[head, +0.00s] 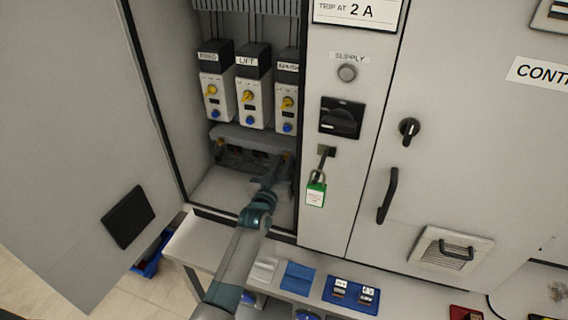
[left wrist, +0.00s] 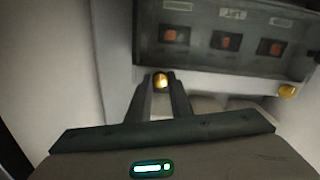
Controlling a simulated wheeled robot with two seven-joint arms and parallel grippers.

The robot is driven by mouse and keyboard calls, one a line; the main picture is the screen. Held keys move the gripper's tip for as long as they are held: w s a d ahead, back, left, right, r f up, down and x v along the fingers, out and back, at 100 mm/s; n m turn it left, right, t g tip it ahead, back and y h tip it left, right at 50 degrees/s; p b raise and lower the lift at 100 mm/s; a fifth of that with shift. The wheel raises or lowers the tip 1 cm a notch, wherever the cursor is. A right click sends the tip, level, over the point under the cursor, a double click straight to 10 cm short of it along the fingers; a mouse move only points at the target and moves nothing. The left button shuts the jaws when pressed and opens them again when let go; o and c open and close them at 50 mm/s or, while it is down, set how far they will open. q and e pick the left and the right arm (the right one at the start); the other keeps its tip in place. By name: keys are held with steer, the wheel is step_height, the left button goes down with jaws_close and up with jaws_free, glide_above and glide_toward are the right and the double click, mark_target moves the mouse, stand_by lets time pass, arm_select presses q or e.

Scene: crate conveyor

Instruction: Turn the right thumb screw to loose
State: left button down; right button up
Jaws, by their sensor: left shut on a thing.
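The right thumb screw (head: 287,156) is a small brass knob at the right end of the grey terminal cover (head: 247,134), low inside the open cabinet. My left gripper (head: 280,165) reaches in from below, and its fingers are shut on this screw. The left wrist view, which looks turned over, shows the brass head (left wrist: 161,80) between the two fingertips. The left thumb screw (head: 220,143) sits at the cover's other end, clear of the gripper; it also shows in the left wrist view (left wrist: 288,91). The screw's turn angle cannot be read. My right gripper is out of view.
Above the cover stand three breaker units (head: 249,88) with yellow and blue knobs. The open door (head: 75,130) is at left. A green-tagged padlock (head: 316,188) hangs on the panel at right. A shelf (head: 400,295) with coloured pads runs below.

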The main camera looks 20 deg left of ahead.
arm_select(q)
steer(key=c, duration=1.6)
jaws_free()
steer(key=shift+f, duration=0.1)
steer(key=s+b, duration=0.1)
steer(key=s, duration=0.4)
steer(key=s+b, duration=0.2)
steer(key=s, duration=0.4)
steer(key=s+b, duration=0.1)
steer(key=s, duration=0.5)
steer(key=shift+s+a+b, duration=0.2)
steer(key=shift+a+b, duration=0.1)
